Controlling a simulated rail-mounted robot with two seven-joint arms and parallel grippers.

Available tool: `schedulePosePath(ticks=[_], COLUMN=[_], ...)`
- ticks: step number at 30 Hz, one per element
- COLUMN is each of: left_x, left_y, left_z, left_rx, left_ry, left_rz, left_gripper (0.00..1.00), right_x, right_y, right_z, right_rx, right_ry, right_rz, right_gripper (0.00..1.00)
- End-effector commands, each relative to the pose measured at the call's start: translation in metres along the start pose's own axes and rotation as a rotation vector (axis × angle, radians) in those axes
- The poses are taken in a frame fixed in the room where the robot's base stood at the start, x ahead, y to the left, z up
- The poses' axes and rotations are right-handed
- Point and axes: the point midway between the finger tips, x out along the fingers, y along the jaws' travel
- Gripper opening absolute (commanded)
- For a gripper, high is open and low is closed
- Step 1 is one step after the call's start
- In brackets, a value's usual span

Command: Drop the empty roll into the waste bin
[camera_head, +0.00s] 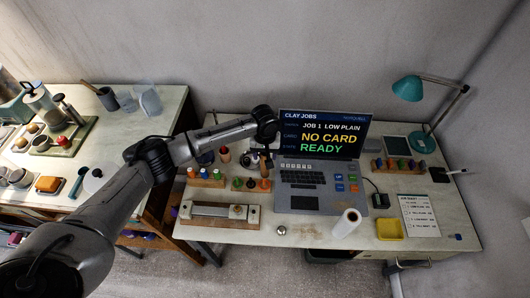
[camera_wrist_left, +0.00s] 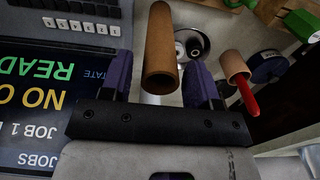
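The empty roll, a brown cardboard tube (camera_wrist_left: 160,45), lies between the two purple fingers of my left gripper (camera_wrist_left: 161,78) in the left wrist view. The fingers are apart, with a narrow gap showing on each side of the tube. In the head view my left arm reaches over the worktable to the left of the laptop, and my left gripper (camera_head: 263,143) points down there, mostly hidden by the wrist. A brown piece below it (camera_head: 264,166) looks like the tube. My right gripper is out of view. I cannot clearly identify the waste bin; a dark box (camera_head: 325,257) shows under the table's front edge.
A laptop (camera_head: 322,150) stands close to the right of my gripper. A second table (camera_head: 150,125) stands at left.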

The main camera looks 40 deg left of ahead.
Motion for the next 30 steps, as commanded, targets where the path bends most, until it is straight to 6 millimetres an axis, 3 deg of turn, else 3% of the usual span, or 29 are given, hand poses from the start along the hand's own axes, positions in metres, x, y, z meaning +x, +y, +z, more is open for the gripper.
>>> schedulePosePath(ticks=[10, 24, 30], left_x=[-0.003, -0.084, -0.110], left_y=[0.000, 0.000, 0.000], left_z=[-0.001, -0.001, -0.001], left_rx=[-0.001, 0.000, -0.001], left_ry=[0.002, 0.002, 0.001], left_rz=[0.000, 0.002, 0.002], left_gripper=[0.59, 0.59, 0.59], right_x=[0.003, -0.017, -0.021], right_y=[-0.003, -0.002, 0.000], right_z=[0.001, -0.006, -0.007], right_rx=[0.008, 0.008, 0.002], right_ry=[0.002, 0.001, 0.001], right_rz=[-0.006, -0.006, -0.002], right_gripper=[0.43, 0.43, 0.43])
